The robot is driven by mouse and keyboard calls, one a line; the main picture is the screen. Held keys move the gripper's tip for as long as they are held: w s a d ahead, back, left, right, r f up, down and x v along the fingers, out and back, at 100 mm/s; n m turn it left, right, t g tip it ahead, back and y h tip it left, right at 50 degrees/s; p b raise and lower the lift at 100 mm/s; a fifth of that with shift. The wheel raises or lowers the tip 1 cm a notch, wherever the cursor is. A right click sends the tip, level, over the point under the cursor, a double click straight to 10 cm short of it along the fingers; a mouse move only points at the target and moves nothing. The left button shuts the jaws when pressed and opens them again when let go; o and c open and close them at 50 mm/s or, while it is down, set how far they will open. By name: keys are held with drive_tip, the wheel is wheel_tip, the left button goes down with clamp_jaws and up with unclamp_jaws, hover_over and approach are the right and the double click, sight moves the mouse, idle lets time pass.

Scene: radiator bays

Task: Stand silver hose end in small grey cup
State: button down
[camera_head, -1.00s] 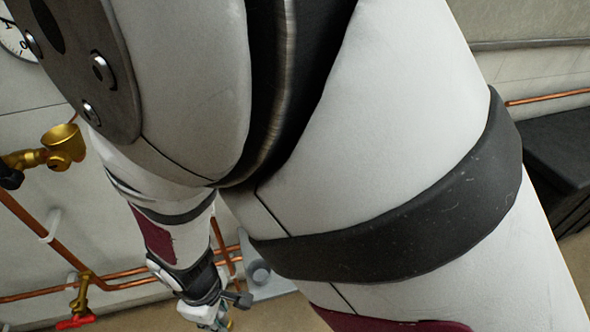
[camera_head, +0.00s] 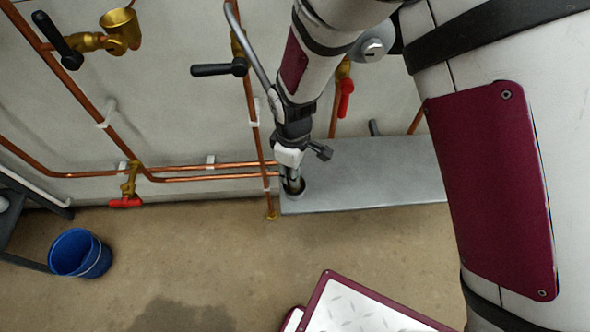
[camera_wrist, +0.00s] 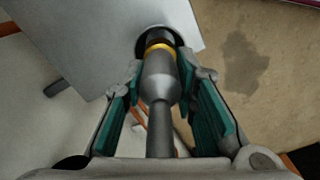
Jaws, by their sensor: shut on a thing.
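The silver hose end (camera_wrist: 161,85) lies between my gripper's teal-padded fingers in the wrist view, with a yellow band and a dark tip at its far end. My gripper (camera_wrist: 160,72) is shut on it. The tip overlaps the dark round mouth of the small grey cup (camera_wrist: 139,46); I cannot tell how deep it sits. In the head view my gripper (camera_head: 291,177) points down at the cup (camera_head: 301,190), which stands at the left end of a grey shelf and is partly hidden by the fingers.
The grey shelf (camera_head: 375,175) runs along the wall. Copper pipes (camera_head: 75,85), a black-handled valve (camera_head: 218,69) and a red-handled valve (camera_head: 345,98) are close to my arm. A blue bucket (camera_head: 80,253) stands on the floor at left. The middle floor is mostly clear.

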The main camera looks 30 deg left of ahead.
drive_tip(key=shift+f, duration=1.1)
drive_tip(key=shift+f+b, duration=0.35)
drive_tip(key=shift+f, duration=0.05)
drive_tip(key=c, duration=1.3)
unclamp_jaws()
drive_tip(key=shift+r, duration=0.1)
wheel_tip(320, 180, up, 12)
drive_tip(key=shift+r+p, duration=0.2)
drive_tip(key=shift+p, duration=0.65)
drive_tip(key=shift+r, duration=0.15)
